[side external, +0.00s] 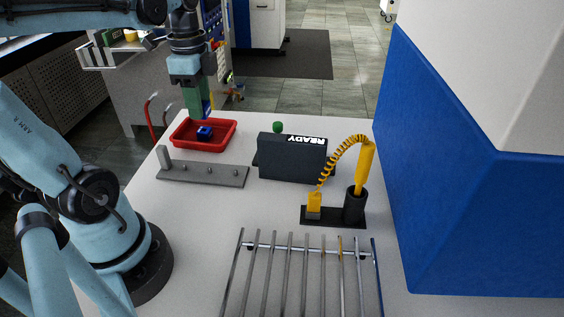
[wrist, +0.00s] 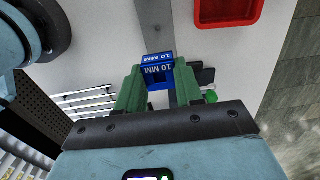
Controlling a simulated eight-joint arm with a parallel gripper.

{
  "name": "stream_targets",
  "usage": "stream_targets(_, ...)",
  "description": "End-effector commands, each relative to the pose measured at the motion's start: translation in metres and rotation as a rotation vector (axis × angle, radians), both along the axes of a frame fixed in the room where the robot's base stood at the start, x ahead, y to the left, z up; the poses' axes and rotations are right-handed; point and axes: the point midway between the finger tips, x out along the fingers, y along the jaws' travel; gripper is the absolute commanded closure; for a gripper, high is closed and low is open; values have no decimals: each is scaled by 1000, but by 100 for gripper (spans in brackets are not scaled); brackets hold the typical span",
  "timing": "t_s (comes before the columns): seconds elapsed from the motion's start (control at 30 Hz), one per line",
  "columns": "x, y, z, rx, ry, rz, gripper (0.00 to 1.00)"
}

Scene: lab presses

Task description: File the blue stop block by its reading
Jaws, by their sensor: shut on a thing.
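My gripper (side external: 197,112) hangs upright over the far left of the table, its green fingers shut on the blue stop block (wrist: 157,70). In the wrist view the block sits between the fingertips and reads "10 MM" on two faces. In the side view only a blue strip of it (side external: 207,106) shows beside the fingers. A yellow probe (side external: 365,168) on a coiled cord stands in a black holder.
A red tray (side external: 226,137) lies beyond a grey bar with pegs (side external: 203,174); a blue block-like thing (side external: 204,133) appears inside it. A slatted metal rack (side external: 304,249) is in front. A green knob (side external: 277,127) stands behind the box. A blue-and-white cabinet (side external: 415,180) bounds the right.

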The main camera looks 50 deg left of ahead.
Motion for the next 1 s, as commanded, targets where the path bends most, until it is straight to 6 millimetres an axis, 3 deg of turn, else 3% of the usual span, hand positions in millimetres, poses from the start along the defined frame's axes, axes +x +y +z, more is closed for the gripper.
stream_targets(0.03, -9, 1, -2, 0, 0, 4, 100)
stream_targets(0.5, -6, 1, -63, 0, 0, 1, 100)
stream_targets(1.0, -6, 0, -72, 0, 0, 1, 100)
